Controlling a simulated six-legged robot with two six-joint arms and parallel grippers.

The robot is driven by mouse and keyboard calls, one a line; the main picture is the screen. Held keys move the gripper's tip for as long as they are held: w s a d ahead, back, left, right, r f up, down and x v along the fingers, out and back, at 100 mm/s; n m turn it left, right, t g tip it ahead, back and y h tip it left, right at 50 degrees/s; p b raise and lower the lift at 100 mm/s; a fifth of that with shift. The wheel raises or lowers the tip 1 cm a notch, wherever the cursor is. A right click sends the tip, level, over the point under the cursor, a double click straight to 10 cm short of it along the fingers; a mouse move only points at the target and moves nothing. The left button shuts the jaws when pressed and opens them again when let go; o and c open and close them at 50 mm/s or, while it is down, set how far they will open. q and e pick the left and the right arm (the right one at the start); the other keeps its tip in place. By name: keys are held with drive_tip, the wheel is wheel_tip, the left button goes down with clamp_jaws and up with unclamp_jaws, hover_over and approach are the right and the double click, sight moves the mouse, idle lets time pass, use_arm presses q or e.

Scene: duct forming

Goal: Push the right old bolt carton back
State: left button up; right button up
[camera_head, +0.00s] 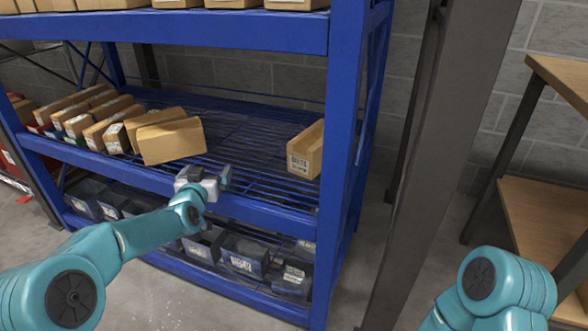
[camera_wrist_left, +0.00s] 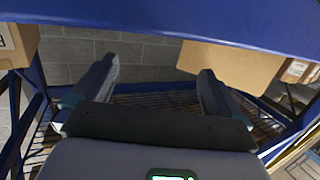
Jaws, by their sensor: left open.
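The right carton (camera_head: 305,150), an open brown box with a printed label on its front, stands alone at the right end of the middle wire shelf, beside the blue post. My left gripper (camera_head: 226,178) is open and empty at the front edge of this shelf, left of the carton and apart from it. In the left wrist view, which looks upside down, both fingers (camera_wrist_left: 155,85) are spread with nothing between them. A labelled carton (camera_wrist_left: 18,45), seemingly the same one, shows at its left edge. My right arm enters at the lower right; its gripper is out of view.
Several cartons (camera_head: 120,135) lean in a row on the left of the shelf; the endmost (camera_head: 172,141) is turned and tilted. Bare wire deck (camera_head: 245,140) lies between it and the right carton. Dark bins (camera_head: 242,256) stand below. The blue post (camera_head: 343,130) is close on the right.

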use_arm(q)
drive_tip(key=shift+w+d+p, duration=0.35)
drive_tip(key=shift+w+p, duration=0.05)
drive_tip(key=shift+w, duration=0.3)
drive_tip(key=shift+w+d+p, duration=0.3)
drive_tip(key=shift+w+p, duration=0.1)
drive_tip(key=shift+w, duration=0.25)
drive_tip(key=shift+s+a+b, duration=0.15)
drive_tip(key=shift+s+b, duration=0.15)
drive_tip(key=shift+b, duration=0.05)
drive_tip(key=shift+s, duration=0.2)
drive_tip(key=shift+s+d, duration=0.25)
drive_tip(key=shift+d, duration=0.35)
drive_tip(key=shift+s+d+p, duration=0.35)
drive_tip(key=shift+s+d, duration=0.05)
drive_tip(key=shift+d, duration=0.4)
drive_tip(key=shift+s+d+p, duration=0.35)
drive_tip(key=shift+s+d, duration=0.05)
drive_tip(key=shift+d, duration=0.4)
drive_tip(key=shift+w+d+p, duration=0.25)
drive_tip(key=shift+w+p, duration=0.15)
drive_tip(key=shift+w, duration=0.15)
drive_tip(key=shift+w+d+p, duration=0.25)
drive_tip(key=shift+w+p, duration=0.1)
drive_tip(key=shift+w, duration=0.2)
drive_tip(key=shift+w+d, duration=0.2)
drive_tip(key=shift+w, duration=0.15)
